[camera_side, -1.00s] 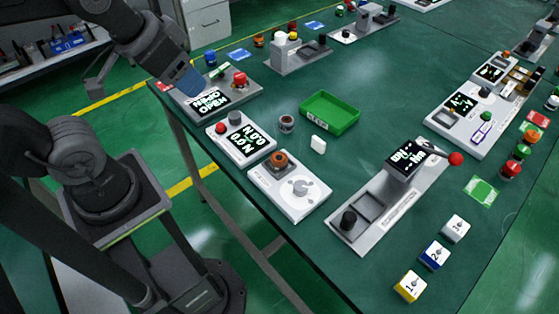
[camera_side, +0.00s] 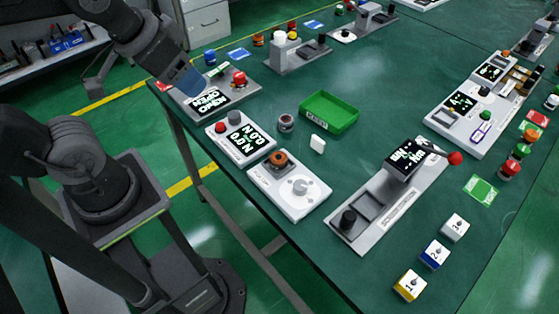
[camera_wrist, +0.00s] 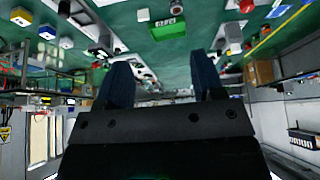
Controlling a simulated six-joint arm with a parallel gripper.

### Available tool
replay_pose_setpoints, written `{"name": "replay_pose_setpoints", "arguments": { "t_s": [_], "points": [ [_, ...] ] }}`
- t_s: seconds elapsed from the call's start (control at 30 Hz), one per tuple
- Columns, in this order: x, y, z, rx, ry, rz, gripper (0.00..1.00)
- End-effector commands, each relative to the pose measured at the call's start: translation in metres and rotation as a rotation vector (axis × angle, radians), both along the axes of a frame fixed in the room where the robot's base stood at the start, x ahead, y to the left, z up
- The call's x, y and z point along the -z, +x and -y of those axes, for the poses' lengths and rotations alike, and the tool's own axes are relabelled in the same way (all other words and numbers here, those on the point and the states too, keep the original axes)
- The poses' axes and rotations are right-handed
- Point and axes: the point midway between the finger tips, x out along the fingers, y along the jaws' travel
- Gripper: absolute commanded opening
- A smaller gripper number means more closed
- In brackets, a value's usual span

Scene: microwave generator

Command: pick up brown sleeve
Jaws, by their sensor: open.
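An orange-brown ring-shaped piece (camera_side: 279,159) sits on a dark round base at the corner of a white device (camera_side: 305,187) in the side view. It looks like the brown sleeve, but I cannot be sure at this size. My gripper (camera_side: 189,86) is in the air at the table's upper left edge, left of and well apart from that piece. In the wrist view my gripper (camera_wrist: 163,78) shows two blue fingers spread apart with nothing between them. I cannot make out the brown sleeve in the wrist view.
A green tray (camera_side: 329,112) and a small white block (camera_side: 317,144) lie right of a small grey round part (camera_side: 286,123). A device with a lit screen (camera_side: 240,139) stands behind the white device. A long grey device (camera_side: 385,205) with a red-knobbed lever stands right.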

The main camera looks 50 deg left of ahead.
Motion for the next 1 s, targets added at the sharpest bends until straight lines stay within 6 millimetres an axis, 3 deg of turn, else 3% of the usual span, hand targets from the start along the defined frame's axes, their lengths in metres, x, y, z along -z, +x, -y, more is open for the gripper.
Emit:
{"name": "replay_pose_setpoints", "arguments": {
  "t_s": [0.13, 0.47, 0.57, 0.77, 1.0],
  "points": [
    [0.0, 0.0, 0.0, 0.0, 0.0, 0.0, 0.76],
    [0.001, 0.007, 0.002, 0.068, 0.031, -0.025, 0.76],
    [0.005, 0.022, 0.006, 0.219, 0.095, -0.076, 0.76],
    [0.029, 0.068, 0.023, 0.702, 0.255, -0.208, 0.76],
    [0.079, 0.116, 0.049, 1.3, 0.382, -0.323, 0.76]
  ]
}}
